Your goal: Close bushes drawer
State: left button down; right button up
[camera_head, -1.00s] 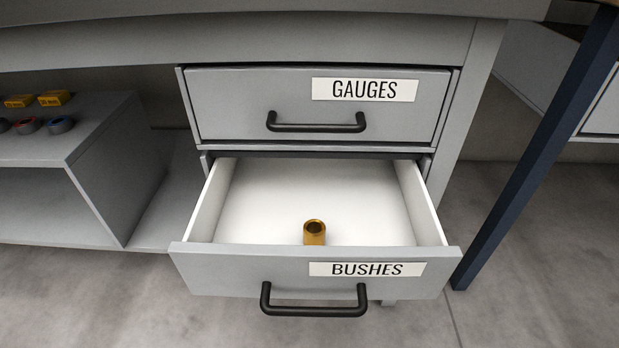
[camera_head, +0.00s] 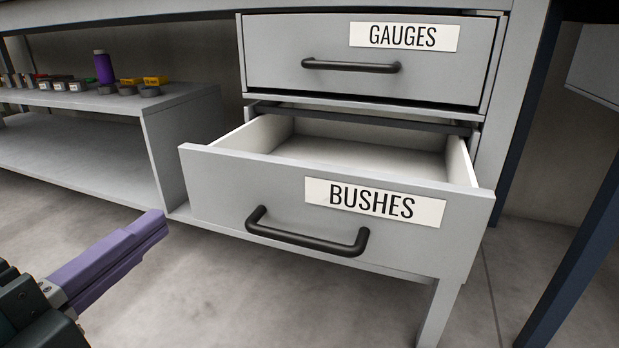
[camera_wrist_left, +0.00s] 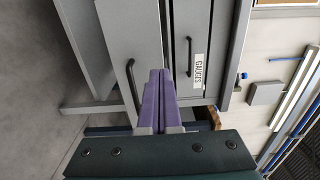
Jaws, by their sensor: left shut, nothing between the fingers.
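The bushes drawer (camera_head: 240,190) is pulled well out below the gauges drawer. Its grey front carries a BUSHES label and a black bar handle (camera_head: 305,240). The part of its white inside that I see looks empty; the area just behind the front is hidden. My left gripper (camera_head: 160,222) has purple fingers and is shut and empty, in front and to the left of the drawer front, apart from it. In the left wrist view, the shut fingers (camera_wrist_left: 158,80) point toward the cabinet, and the drawer's handle (camera_wrist_left: 132,85) shows beside them. My right gripper is not in view.
The gauges drawer (camera_head: 290,85) above is shut. A grey shelf (camera_head: 190,97) at left bears a purple bottle (camera_head: 103,67), yellow boxes and several small parts. A dark blue post (camera_head: 580,265) stands at right. The floor in front is clear.

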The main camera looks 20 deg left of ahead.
aim_at(238, 158)
pick_arm(q)
jog(key=w+b, duration=0.4)
jog(key=w, duration=0.8)
jog(key=shift+w, duration=0.2)
jog(key=shift+w+b, duration=0.3)
jog(key=shift+w, duration=0.15)
jog(key=shift+d+r, duration=0.1)
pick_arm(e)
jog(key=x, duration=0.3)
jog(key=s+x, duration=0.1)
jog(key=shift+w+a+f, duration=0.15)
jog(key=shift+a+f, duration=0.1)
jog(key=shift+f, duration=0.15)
